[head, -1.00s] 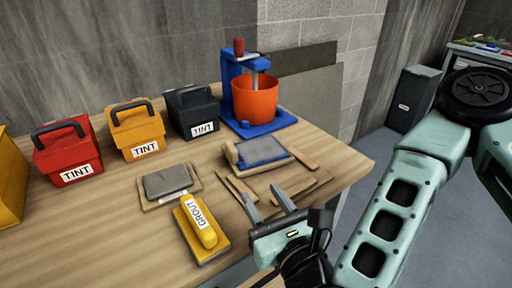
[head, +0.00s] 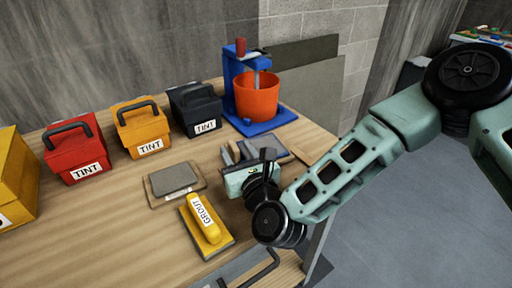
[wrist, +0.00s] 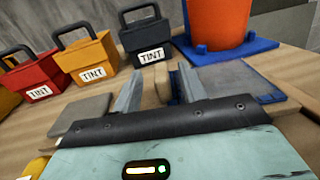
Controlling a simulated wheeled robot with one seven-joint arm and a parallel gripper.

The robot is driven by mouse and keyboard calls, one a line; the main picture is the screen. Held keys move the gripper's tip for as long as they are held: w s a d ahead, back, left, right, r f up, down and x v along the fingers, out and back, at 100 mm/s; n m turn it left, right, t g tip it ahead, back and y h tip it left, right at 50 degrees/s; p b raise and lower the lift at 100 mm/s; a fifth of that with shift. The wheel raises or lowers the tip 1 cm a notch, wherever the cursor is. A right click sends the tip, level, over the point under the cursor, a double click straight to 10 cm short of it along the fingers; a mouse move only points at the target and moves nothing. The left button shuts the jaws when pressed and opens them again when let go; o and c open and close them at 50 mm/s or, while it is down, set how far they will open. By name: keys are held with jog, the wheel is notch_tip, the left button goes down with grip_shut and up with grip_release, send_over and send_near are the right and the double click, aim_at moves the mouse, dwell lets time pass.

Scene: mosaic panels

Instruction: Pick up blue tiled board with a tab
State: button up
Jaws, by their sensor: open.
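The blue tiled board (head: 278,146) lies on the wooden table, its grey-blue face partly hidden by my gripper and arm in the head view. It also shows in the wrist view (wrist: 232,78), to the right of my fingers. Its wooden tab (wrist: 156,82) stands at the board's left end and appears between my two fingers. My gripper (head: 234,153) is open, with its fingers at the tab, one on each side; the wrist view also shows it (wrist: 159,74). I cannot tell whether either finger touches the tab.
A blue press with an orange bucket (head: 257,97) stands just behind the board. Black (head: 194,110), orange (head: 142,132) and red (head: 76,155) tint boxes line the back left. A grey board (head: 173,180) and a yellow grout float (head: 206,222) lie left of my gripper.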

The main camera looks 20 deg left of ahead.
jog(key=shift+w+a, duration=0.2)
jog(key=shift+w, duration=0.1)
grip_shut()
